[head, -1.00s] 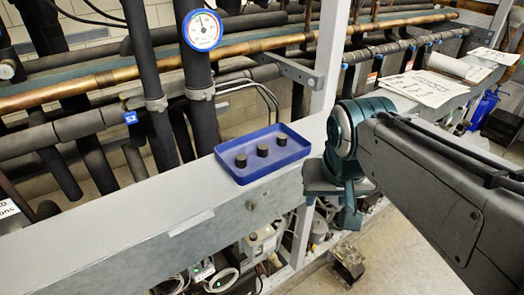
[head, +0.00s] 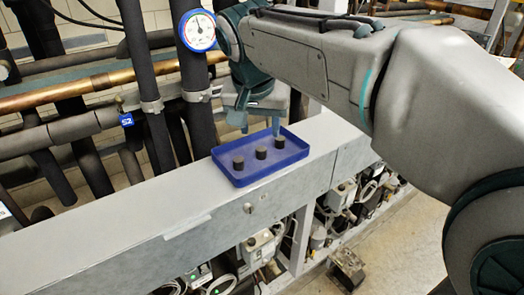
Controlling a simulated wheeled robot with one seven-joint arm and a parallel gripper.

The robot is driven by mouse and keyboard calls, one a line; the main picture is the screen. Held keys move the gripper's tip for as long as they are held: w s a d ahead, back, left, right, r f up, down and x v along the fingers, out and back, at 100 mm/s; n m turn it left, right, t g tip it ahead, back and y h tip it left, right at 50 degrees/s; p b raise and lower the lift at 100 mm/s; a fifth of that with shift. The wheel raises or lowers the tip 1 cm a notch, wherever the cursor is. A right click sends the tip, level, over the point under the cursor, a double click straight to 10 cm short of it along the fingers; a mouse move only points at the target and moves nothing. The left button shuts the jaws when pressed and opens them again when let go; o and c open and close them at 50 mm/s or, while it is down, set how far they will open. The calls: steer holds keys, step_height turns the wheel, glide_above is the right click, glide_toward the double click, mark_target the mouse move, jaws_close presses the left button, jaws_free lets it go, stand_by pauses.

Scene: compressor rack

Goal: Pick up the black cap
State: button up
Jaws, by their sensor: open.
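Three small dark caps stand upright in a row in a blue tray (head: 240,183): a left cap (head: 238,163), a middle cap (head: 261,153) and a right cap (head: 279,142). All three look black or nearly so, and I cannot tell them apart by colour. My gripper (head: 260,129) is open and empty, pointing down over the far right part of the tray. One finger is just above or behind the right cap. I cannot tell the exact gap. No cap is hidden.
The tray sits on a grey beam (head: 130,215) with bare surface to its left. Dark vertical pipes and a round gauge (head: 198,30) stand close behind the tray. A copper pipe (head: 60,88) runs across the back. Cables and fittings hang below the beam.

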mark_target(261, 149)
steer(key=p+x, duration=0.1)
steer(key=x, duration=0.7)
steer(key=shift+a+p, duration=0.1)
steer(key=shift+p, duration=0.25)
steer(key=shift+r, duration=0.1)
jaws_close()
